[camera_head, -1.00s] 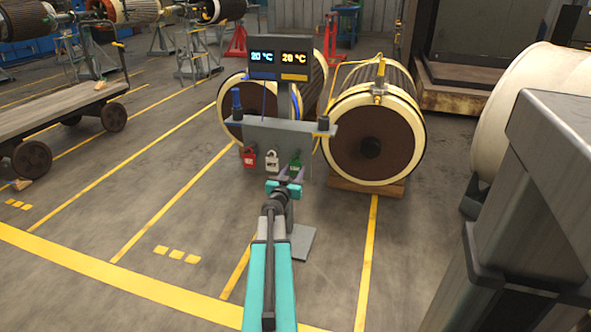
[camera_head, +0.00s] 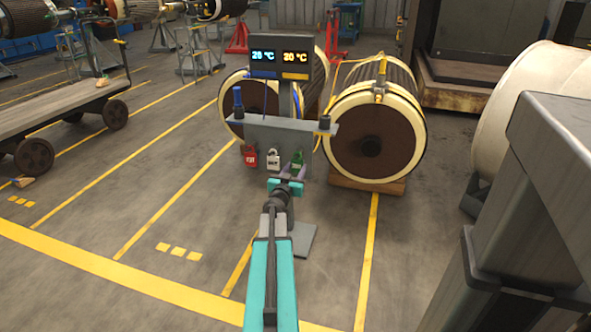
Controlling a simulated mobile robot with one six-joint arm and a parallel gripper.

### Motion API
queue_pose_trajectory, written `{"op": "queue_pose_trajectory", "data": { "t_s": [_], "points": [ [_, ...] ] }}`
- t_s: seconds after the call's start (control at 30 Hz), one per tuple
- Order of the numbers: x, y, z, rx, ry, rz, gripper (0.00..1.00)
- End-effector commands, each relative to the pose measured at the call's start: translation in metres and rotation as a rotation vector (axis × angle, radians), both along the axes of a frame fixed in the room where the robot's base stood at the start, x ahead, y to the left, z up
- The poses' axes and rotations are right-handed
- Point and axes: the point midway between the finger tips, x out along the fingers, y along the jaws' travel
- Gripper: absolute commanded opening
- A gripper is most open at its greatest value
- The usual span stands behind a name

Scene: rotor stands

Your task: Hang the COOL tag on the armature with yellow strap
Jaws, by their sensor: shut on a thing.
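The armature with the yellow strap (camera_head: 370,143) lies on its side at the right of the stand, with the strap and a yellow fitting (camera_head: 380,84) at its top. A second armature (camera_head: 232,103) lies behind the stand, partly hidden. A red tag (camera_head: 250,157), a white tag (camera_head: 273,159) and a green tag (camera_head: 297,160) hang in a row on the grey panel (camera_head: 275,138); their lettering is too small to read surely. My gripper (camera_head: 290,178) is shut on the green tag at the panel's lower right.
Two displays (camera_head: 279,63) above the panel show temperatures, blue-marked left and yellow-marked right. A flat cart (camera_head: 60,95) stands at left. A large pale drum (camera_head: 530,115) and a grey post (camera_head: 555,170) crowd the right. Floor at front left is clear.

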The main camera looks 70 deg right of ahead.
Motion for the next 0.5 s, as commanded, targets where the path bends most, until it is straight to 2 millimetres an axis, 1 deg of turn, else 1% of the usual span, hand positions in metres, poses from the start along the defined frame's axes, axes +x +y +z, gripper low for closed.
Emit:
{"op": "queue_pose_trajectory", "data": {
  "t_s": [0.33, 0.5],
  "points": [
    [-0.0001, 0.0004, 0.0003, 0.0, 0.0, 0.0, 0.17],
    [-0.0003, 0.0054, 0.002, 0.0, 0.0, 0.0, 0.17]
  ]
}}
